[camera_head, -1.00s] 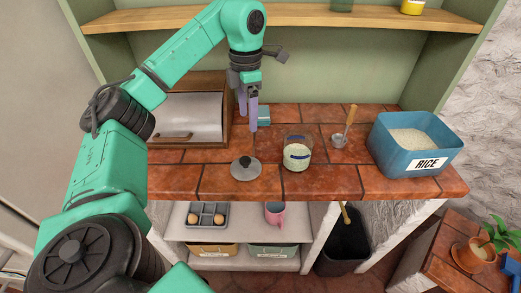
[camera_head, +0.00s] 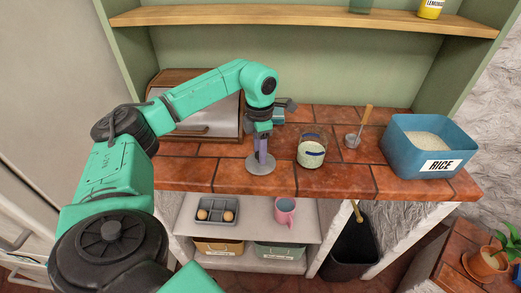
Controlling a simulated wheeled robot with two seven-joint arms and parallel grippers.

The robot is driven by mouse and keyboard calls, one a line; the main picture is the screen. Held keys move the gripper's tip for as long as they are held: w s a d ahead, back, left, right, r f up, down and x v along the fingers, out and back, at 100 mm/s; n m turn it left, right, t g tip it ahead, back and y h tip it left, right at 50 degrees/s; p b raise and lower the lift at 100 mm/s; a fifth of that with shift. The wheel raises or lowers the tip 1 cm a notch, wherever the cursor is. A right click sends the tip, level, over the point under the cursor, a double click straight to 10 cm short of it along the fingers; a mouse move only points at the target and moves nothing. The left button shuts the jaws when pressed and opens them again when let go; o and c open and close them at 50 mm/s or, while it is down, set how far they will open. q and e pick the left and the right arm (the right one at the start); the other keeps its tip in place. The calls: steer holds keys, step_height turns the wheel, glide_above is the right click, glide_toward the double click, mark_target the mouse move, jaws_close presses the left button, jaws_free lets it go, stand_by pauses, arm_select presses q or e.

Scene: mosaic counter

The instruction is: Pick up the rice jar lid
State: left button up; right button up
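The rice jar lid (camera_head: 252,167) is a flat grey disc lying on the tiled counter near its front edge. My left gripper (camera_head: 262,160) points straight down over the middle of the lid, its purple fingers at the height of the lid's knob. The fingers hide the knob, so I cannot tell whether they are closed on it. The glass rice jar (camera_head: 311,152), partly filled with pale rice and with a dark blue band, stands just right of the lid. My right gripper is not in view.
A blue rice bin (camera_head: 400,158) stands at the right end of the counter, with a metal scoop (camera_head: 353,140) left of it. A wooden bread box (camera_head: 165,80) is behind my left arm. A shelf below holds an egg tray (camera_head: 212,217) and a pink mug (camera_head: 285,212).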

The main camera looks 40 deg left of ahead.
arm_select(q)
jaws_close()
